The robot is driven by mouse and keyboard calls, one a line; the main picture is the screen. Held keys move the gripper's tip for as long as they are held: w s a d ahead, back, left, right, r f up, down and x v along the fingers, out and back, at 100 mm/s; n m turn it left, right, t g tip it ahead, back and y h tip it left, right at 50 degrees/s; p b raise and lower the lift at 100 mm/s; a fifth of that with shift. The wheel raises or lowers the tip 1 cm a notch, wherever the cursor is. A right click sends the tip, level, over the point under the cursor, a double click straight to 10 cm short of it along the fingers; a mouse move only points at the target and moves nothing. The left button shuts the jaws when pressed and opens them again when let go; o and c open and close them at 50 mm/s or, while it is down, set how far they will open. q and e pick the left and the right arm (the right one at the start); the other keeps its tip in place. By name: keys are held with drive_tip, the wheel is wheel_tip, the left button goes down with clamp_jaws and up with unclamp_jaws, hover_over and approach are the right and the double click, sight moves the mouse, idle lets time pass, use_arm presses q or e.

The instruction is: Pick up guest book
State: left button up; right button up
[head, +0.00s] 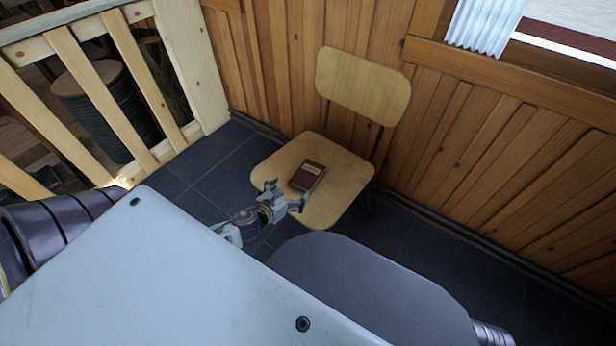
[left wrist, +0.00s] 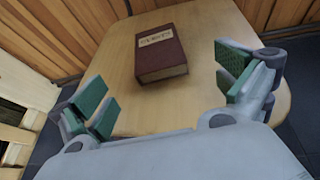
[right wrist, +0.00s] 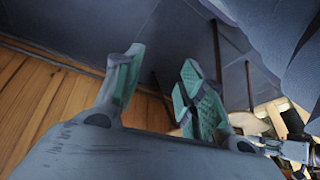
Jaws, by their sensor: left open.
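The guest book (head: 308,175) is a small dark red book with a pale label. It lies flat on the light wooden seat of a chair (head: 336,210). In the left wrist view the book (left wrist: 162,55) lies ahead of my left gripper (left wrist: 164,90), between the lines of its spread fingers and apart from them. In the head view my left gripper (head: 287,195) is open and empty at the seat's near left edge, just short of the book. My right gripper (right wrist: 162,88) shows only in the right wrist view, with its fingers apart and nothing between them.
The chair's backrest (head: 363,86) stands near a wood-panelled wall (head: 480,150). A pale slatted railing (head: 140,85) is at the left, with a dark round spool (head: 105,110) behind it. Dark tiled floor (head: 210,165) lies open left of the chair.

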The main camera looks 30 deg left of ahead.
sight(307, 175)
use_arm(q)
drive_tip(key=shift+b+x, duration=0.3)
drive_tip(key=shift+x, duration=0.95)
drive_tip(key=shift+b+x, duration=0.35)
drive_tip(key=shift+x, duration=0.9)
drive_tip(key=shift+b+x, duration=0.3)
drive_tip(key=shift+x, duration=0.6)
drive_tip(key=shift+w+f, duration=0.25)
drive_tip(key=shift+w, duration=0.15)
use_arm(e)
drive_tip(key=shift+t+y, duration=0.3)
drive_tip(key=shift+y, duration=0.1)
drive_tip(key=shift+w+a+f, duration=0.1)
drive_tip(key=shift+a+f, duration=0.15)
drive_tip(key=shift+f, duration=0.6)
drive_tip(key=shift+w+a+f, duration=0.1)
drive_tip(key=shift+a+f, duration=0.15)
drive_tip(key=shift+f, duration=0.6)
drive_tip(key=shift+w+a+f, duration=0.1)
drive_tip(key=shift+a+f, duration=0.15)
drive_tip(key=shift+f, duration=0.6)
drive_tip(key=shift+w, duration=0.1)
